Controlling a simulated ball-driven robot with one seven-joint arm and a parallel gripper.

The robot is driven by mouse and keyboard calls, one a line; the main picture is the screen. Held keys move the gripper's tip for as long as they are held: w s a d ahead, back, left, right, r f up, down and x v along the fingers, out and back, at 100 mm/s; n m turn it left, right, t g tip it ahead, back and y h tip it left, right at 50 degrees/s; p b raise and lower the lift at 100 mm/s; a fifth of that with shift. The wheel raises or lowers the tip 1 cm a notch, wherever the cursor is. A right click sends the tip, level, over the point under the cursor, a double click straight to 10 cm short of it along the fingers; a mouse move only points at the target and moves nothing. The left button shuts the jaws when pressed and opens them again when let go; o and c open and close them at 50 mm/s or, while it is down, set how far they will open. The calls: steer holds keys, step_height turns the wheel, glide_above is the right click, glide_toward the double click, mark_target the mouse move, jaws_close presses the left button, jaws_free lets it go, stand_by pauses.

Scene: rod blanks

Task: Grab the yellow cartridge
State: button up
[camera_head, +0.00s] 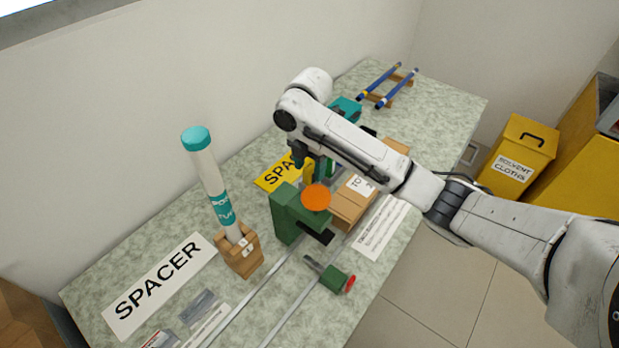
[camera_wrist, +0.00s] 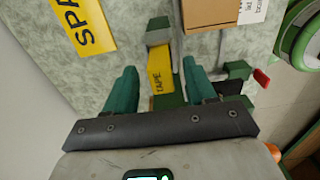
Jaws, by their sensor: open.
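The yellow cartridge (camera_wrist: 160,80), marked TAPE, stands at the green fixture in the wrist view, with a grey piece at its far end. My gripper (camera_wrist: 158,68) is open, with one teal finger on each side of the cartridge. A gap shows on both sides, clearer on the left; I cannot tell how deep the fingers reach. In the head view the cartridge (camera_head: 308,172) is a small yellow patch behind the orange knob, mostly hidden by my gripper (camera_head: 307,163) and arm.
The green fixture (camera_head: 287,215) with an orange knob (camera_head: 316,197) stands close by. A cardboard box (camera_head: 345,212) is beside it. A white tube with teal cap (camera_head: 205,170) stands in a wooden holder (camera_head: 240,262). Rails run along the bench; blue rods (camera_head: 397,88) lie at the back.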

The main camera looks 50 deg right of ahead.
steer(key=shift+f, duration=0.75)
steer(key=shift+c, duration=0.3)
jaws_close()
